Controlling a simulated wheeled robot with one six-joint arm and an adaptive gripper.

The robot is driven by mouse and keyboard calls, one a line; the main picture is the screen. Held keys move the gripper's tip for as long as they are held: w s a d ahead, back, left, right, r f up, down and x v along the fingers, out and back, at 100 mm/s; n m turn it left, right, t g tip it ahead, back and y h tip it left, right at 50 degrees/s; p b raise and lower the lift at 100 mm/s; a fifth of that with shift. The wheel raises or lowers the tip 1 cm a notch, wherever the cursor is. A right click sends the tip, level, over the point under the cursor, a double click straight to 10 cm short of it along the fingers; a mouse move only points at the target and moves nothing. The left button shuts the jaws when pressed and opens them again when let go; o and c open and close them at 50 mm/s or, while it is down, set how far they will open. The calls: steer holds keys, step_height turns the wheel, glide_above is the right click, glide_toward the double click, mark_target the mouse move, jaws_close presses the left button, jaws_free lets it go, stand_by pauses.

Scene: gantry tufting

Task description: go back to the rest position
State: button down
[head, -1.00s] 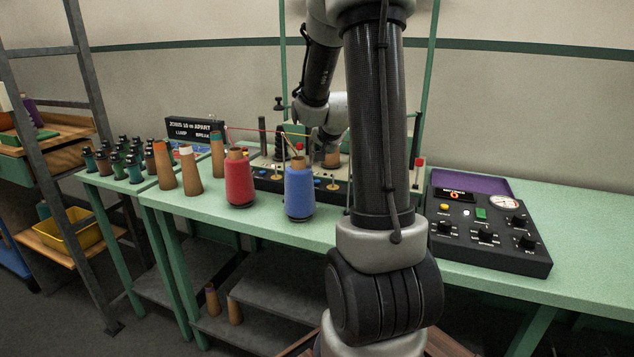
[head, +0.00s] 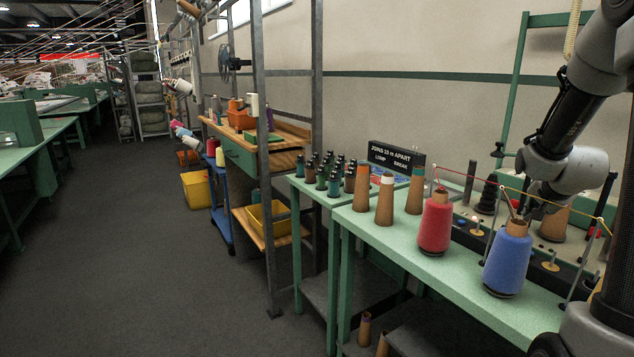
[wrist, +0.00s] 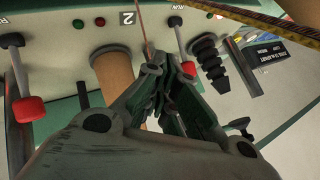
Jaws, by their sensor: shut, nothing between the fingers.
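My gripper (wrist: 170,82) is shut and empty in the wrist view, its dark green fingers together above the machine bed. In the head view my arm comes down at the right edge, and its end is low over the bench behind the blue cone (head: 507,258); the fingertips are hard to make out there. A bare tan cone (wrist: 113,72) stands beside the fingers in the wrist view. The red cone (head: 435,222) stands upright on the green bench (head: 395,235), left of the blue one. A thin yarn line runs above them.
Several brown cones (head: 384,200) and small dark spools stand on the bench's left part. A black sign (head: 397,158) stands behind. A shelf rack with a yellow bin (head: 268,218) is further left. The grey floor (head: 150,250) at the left is open.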

steer(key=s+a+r+n+g+y, duration=0.1)
steer(key=s+a+r+n, duration=0.3)
steer(key=s+a+r, duration=0.3)
steer(key=s+a+r+n+y, duration=0.2)
steer(key=s+a+r+n, duration=0.3)
steer(key=a, duration=0.5)
steer(key=s+a+f+n+g, duration=0.1)
steer(key=s+a+n, duration=0.1)
steer(key=s, duration=0.6)
steer(key=s+a+f+n+g, duration=0.2)
steer(key=s+a, duration=0.1)
steer(key=s, duration=0.5)
steer(key=shift+s+n+y, duration=0.15)
steer(key=shift+n+y, duration=0.25)
steer(key=shift+f, duration=0.1)
